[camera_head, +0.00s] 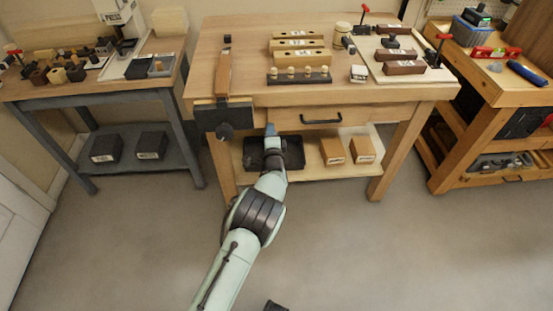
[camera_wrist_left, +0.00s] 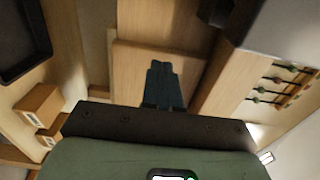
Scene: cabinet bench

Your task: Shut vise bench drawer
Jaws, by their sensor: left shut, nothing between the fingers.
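The vise bench (camera_head: 215,90) stands in the middle of the head view, with a wooden vise and its dark front jaw (camera_head: 222,115) at its left end. The drawer front (camera_head: 355,118) lies under the bench top, with a black bar handle (camera_head: 321,119). It looks nearly flush with the bench; any small gap is hard to tell. My left gripper (camera_head: 270,129) is shut and empty at the drawer's left part, right of the vise jaw. In the left wrist view the closed fingers (camera_wrist_left: 164,84) point at the wooden drawer front (camera_wrist_left: 133,62); contact is unclear.
Below the drawer, a shelf holds a black tray (camera_head: 292,152) and two wooden boxes (camera_head: 333,151). Blocks and tools stand on the bench top. A grey bench (camera_head: 60,91) is at left, another wooden bench (camera_head: 480,88) at right.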

